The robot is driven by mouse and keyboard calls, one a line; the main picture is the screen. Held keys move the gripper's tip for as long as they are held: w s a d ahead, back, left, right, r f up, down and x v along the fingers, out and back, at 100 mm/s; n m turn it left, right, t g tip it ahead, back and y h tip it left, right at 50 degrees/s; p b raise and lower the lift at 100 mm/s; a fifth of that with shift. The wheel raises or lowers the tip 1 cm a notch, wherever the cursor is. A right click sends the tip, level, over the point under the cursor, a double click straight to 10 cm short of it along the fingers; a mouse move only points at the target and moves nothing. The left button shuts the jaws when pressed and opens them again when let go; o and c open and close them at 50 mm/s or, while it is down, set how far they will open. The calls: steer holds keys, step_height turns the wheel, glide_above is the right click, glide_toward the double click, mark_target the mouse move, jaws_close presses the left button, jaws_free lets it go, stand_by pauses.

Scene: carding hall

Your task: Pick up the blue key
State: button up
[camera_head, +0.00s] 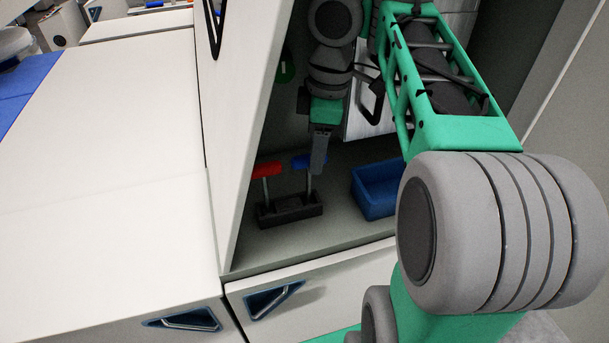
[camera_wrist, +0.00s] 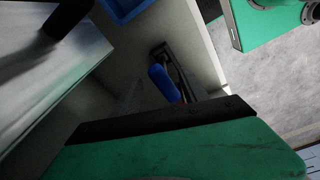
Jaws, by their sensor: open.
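The blue key (camera_head: 305,161) has a blue handle on a metal shaft and stands upright in a small dark holder (camera_head: 290,210) inside the open compartment. A similar red key (camera_head: 267,170) stands left of it in the same holder. My gripper (camera_head: 319,150) is open at the blue handle, in front of its right part, and hides some of it. I cannot tell whether they touch.
A blue bin (camera_head: 376,190) sits right of the holder on the compartment floor. The white wall (camera_head: 245,110) closes the left side. A metal panel with a black handle (camera_head: 371,100) stands behind my arm. Drawer fronts with triangular handles (camera_head: 272,298) are below.

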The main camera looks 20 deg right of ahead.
steer(key=shift+w+a+f+n, duration=0.3)
steer(key=shift+a+f+n, duration=0.1)
steer(key=shift+n, duration=0.4)
steer(key=b, duration=0.6)
glide_above(307, 201)
steer(key=f, duration=0.7)
steer(key=shift+w+f, duration=0.25)
steer(key=shift+f, duration=0.15)
steer(key=shift+r, duration=0.15)
steer(key=shift+c, duration=0.3)
jaws_close()
